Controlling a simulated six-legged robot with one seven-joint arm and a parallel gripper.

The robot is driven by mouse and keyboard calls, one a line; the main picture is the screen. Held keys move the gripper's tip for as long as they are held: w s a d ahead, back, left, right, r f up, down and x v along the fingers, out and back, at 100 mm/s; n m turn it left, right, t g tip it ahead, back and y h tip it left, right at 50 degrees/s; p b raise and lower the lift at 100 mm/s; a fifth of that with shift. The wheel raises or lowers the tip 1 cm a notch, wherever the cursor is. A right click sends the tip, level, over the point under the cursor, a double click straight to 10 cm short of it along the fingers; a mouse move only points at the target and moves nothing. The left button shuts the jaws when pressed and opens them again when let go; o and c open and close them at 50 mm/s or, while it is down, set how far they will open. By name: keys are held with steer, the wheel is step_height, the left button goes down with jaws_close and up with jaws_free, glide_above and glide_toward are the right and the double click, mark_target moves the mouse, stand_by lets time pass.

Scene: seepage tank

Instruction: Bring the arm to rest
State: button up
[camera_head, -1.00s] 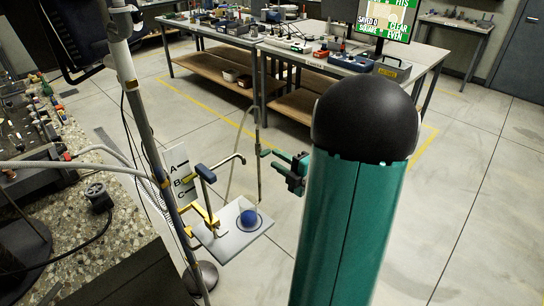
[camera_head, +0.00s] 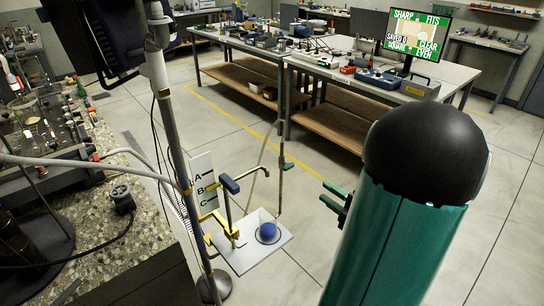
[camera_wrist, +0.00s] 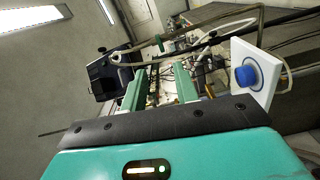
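My arm is a green tube with a black rounded joint at the right of the head view. My gripper (camera_head: 330,196) shows at its left side, with two green fingers apart. In the wrist view my gripper (camera_wrist: 160,76) is open, with nothing held between its fingers. It hangs in free air, to the right of the white plate (camera_head: 242,262) and touching nothing that I can see. A round blue thing (camera_head: 268,231) is on that plate, and it also shows in the wrist view (camera_wrist: 245,77).
A pole stand (camera_head: 172,130) carries the A-B-C panel (camera_head: 203,185) and a yellow bracket (camera_head: 222,222). A thin tap pipe (camera_head: 280,185) rises behind the plate. A stone-topped bench (camera_head: 110,235) is at the left, workbenches (camera_head: 350,82) at the back. Open floor lies between.

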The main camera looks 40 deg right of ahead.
steer(key=w+a+r+n+g+y, duration=0.1)
steer(key=w+a+n+g+y, duration=0.25)
steer(key=a+n, duration=0.5)
steer(key=w+a+r+n+g+y, duration=0.1)
steer(key=w+a+n+g+y, duration=0.15)
steer(key=a+n+y, duration=0.45)
steer(key=s+a+n+g+h, duration=0.2)
steer(key=s+a+n+g, duration=0.15)
steer(key=a+n, duration=0.5)
steer(key=s+a+n+g+h, duration=0.25)
steer(key=a+n+g, duration=0.3)
steer(key=n, duration=0.65)
step_height(320, 180, up, 6)
steer(key=a+n+t+h, duration=0.1)
steer(key=n+h, duration=0.2)
steer(key=n, duration=0.6)
steer(key=s+a+n+t+h, duration=0.1)
steer(key=n+h, duration=0.2)
steer(key=n, duration=0.7)
steer(key=shift+a+t+h, duration=0.3)
steer(key=shift+a, duration=0.05)
